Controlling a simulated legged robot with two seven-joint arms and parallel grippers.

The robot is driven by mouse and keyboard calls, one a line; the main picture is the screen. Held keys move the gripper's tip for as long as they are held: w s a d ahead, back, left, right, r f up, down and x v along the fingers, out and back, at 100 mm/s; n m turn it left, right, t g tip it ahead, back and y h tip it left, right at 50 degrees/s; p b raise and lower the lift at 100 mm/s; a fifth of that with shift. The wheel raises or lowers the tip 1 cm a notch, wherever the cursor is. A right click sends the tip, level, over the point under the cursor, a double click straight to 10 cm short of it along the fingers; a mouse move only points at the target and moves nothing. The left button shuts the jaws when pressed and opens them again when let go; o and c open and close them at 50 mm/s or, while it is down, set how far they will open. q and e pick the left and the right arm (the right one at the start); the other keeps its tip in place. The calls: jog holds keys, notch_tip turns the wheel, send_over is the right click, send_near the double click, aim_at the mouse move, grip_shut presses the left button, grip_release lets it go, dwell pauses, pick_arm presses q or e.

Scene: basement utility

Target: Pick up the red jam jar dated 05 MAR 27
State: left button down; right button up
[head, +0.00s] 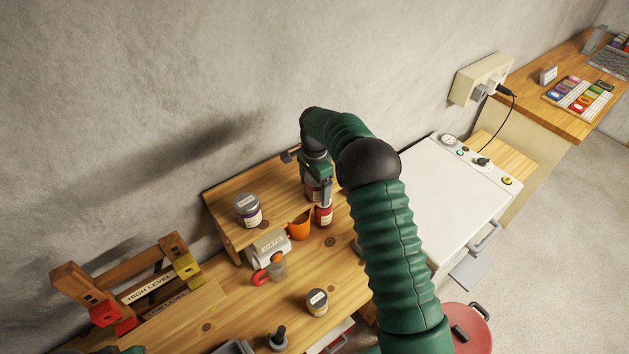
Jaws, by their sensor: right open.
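A jar with red contents and a pale label (323,215) stands at the front right of the small wooden shelf. Another reddish jar (313,194) shows just behind it, partly hidden by my right gripper. The dates on the labels are too small to read, so I cannot tell which is 05 MAR 27. My right gripper (318,182) is open, reaching down from above at these two jars. I cannot tell whether a finger touches either jar. My left gripper is not in view.
A white appliance (450,190) stands right; a wooden rack (125,285) stands left.

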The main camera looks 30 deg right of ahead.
jog(key=shift+d+f, duration=0.1)
jog(key=shift+d, duration=0.25)
jog(key=c, duration=0.8)
jog(key=shift+a, duration=0.15)
grip_shut()
